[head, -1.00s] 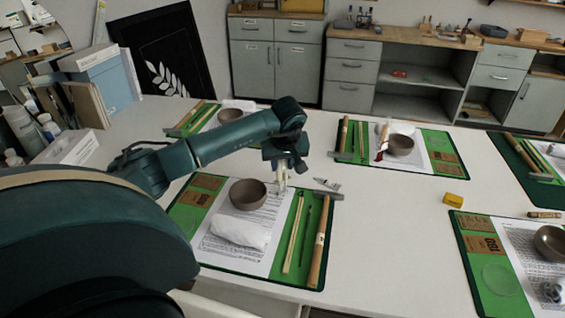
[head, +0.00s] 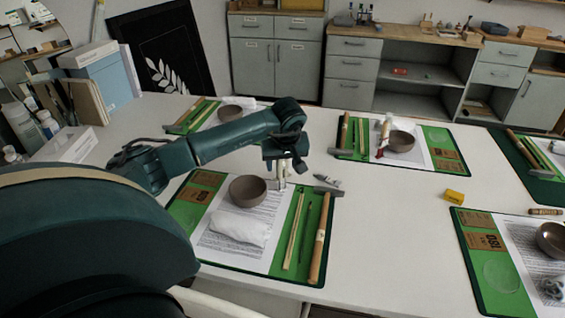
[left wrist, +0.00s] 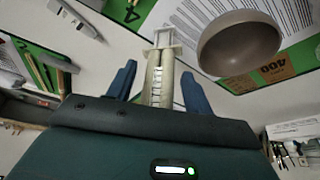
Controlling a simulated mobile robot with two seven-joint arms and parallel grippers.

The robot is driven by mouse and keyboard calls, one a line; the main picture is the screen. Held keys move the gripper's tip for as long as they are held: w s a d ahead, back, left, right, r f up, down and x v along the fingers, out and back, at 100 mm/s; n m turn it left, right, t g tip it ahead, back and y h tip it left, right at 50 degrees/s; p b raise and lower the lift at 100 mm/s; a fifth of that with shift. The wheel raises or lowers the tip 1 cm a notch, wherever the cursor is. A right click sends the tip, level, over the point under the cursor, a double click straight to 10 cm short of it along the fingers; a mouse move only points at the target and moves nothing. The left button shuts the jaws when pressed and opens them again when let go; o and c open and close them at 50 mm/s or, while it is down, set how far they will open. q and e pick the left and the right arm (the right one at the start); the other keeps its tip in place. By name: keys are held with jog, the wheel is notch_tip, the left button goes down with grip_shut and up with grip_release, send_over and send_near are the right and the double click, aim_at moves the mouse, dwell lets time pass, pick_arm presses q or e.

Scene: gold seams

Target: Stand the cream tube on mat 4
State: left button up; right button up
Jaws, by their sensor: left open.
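The cream tube (head: 281,178), a pale twin-barrelled piece, stands upright beside the brown bowl (head: 247,189), at the far edge of the near green mat (head: 275,264). It also shows in the left wrist view (left wrist: 160,75). My left gripper (head: 284,163) is just above and around it. Its blue fingers (left wrist: 160,88) are spread, with a gap on each side of the tube. A figure 4 shows on green in the left wrist view, by the tube's far end. The exact base contact is hard to see. My right gripper is not in view.
A hammer (head: 319,240) and thin sticks lie on the mat's right side, and a white cloth (head: 239,228) lies on its paper. A yellow block (head: 454,196) sits right, with clear white table between.

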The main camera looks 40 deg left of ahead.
pick_arm(q)
jog(key=shift+r, duration=0.35)
jog(key=v, duration=1.2)
jog(key=shift+r+p, duration=0.3)
jog(key=shift+p, duration=0.15)
